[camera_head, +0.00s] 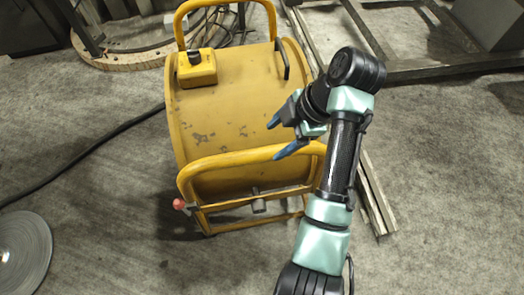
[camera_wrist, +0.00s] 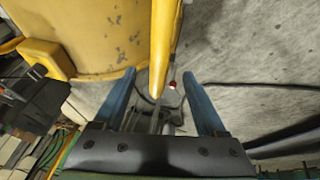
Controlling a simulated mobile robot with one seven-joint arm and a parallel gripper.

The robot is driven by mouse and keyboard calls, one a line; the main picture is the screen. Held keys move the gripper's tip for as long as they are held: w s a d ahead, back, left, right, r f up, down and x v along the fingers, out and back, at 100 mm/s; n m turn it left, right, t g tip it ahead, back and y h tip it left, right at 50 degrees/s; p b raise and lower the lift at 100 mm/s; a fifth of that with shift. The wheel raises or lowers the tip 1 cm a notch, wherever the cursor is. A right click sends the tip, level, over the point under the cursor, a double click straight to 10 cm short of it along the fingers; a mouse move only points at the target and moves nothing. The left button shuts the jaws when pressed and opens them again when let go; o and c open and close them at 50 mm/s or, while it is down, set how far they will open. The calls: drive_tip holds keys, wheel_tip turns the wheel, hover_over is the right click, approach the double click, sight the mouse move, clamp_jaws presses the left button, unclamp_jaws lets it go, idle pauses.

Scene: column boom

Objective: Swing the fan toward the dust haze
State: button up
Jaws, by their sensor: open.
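The fan (camera_head: 225,110) is a scuffed yellow drum in a yellow tubular frame on the concrete floor. Its near handle bar (camera_head: 230,160) curves across the front of the drum; a red knob (camera_head: 178,203) sits at the lower left of the frame. My gripper (camera_head: 280,137) is open beside the right part of this bar, blue fingers pointing left. In the wrist view, the yellow bar (camera_wrist: 163,45) runs between and beyond the fingertips (camera_wrist: 159,73), with a gap on both sides. How deep it sits between them I cannot tell. No dust haze is visible.
A black cable (camera_head: 90,155) runs over the floor left of the fan. A grey disc (camera_head: 22,252) lies at the lower left. Metal bars (camera_head: 375,195) lie right of the fan, and a steel frame (camera_head: 420,68) lies behind. Floor at the right front is clear.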

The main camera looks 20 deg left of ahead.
sight(260, 153)
drive_tip(key=b+x, duration=0.1)
drive_tip(key=x, duration=0.8)
drive_tip(key=shift+a+f+b, duration=0.1)
drive_tip(key=shift+f+b, duration=0.2)
drive_tip(key=shift+b, duration=0.05)
clamp_jaws()
idle(0.9)
